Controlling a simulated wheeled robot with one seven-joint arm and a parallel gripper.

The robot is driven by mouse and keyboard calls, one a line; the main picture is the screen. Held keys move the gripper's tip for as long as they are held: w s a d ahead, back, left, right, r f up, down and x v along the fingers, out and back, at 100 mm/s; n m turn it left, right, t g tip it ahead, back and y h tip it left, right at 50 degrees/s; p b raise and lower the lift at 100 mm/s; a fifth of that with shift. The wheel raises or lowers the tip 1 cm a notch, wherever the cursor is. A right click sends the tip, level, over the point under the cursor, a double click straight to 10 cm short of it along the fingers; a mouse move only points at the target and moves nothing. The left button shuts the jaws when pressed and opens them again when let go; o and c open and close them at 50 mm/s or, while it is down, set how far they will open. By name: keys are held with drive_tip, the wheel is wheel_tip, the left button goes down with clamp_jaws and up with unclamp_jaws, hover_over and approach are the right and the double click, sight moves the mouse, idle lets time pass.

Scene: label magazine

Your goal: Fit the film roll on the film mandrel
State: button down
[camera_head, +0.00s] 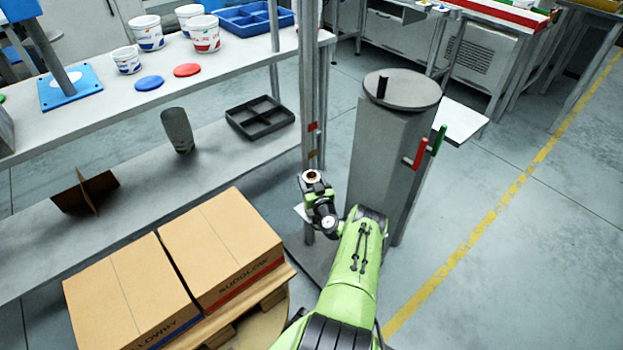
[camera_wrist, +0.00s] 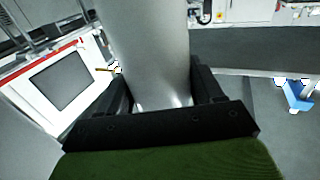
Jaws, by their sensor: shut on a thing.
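My gripper (camera_head: 318,192) is shut on the film roll (camera_head: 312,177), in the middle of the head view, beside the mast. The roll's top end shows a brown core ring; its lower part is hidden by my gripper and arm. In the wrist view the roll (camera_wrist: 148,50) is a smooth grey cylinder between the two black fingers (camera_wrist: 165,92). A short black upright peg (camera_head: 382,87), which looks like the film mandrel, stands bare on a round grey plate (camera_head: 410,92) on top of a grey column. My gripper is apart from it, lower and to the left.
The grey column (camera_head: 377,150) carries red (camera_head: 420,153) and green (camera_head: 438,140) handles at its right. A metal mast (camera_head: 312,90) stands close behind my gripper. Cartons (camera_head: 220,245) sit on a pallet at lower left. The shelf bench (camera_head: 105,105) holds tubs. The right floor is clear.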

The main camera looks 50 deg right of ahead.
drive_tip(key=shift+c, duration=0.4)
unclamp_jaws()
drive_tip(key=shift+f, duration=0.1)
drive_tip(key=p+v, duration=0.5)
drive_tip(key=v, duration=1)
drive_tip(key=shift+s+a, duration=0.25)
drive_tip(key=shift+a, duration=0.05)
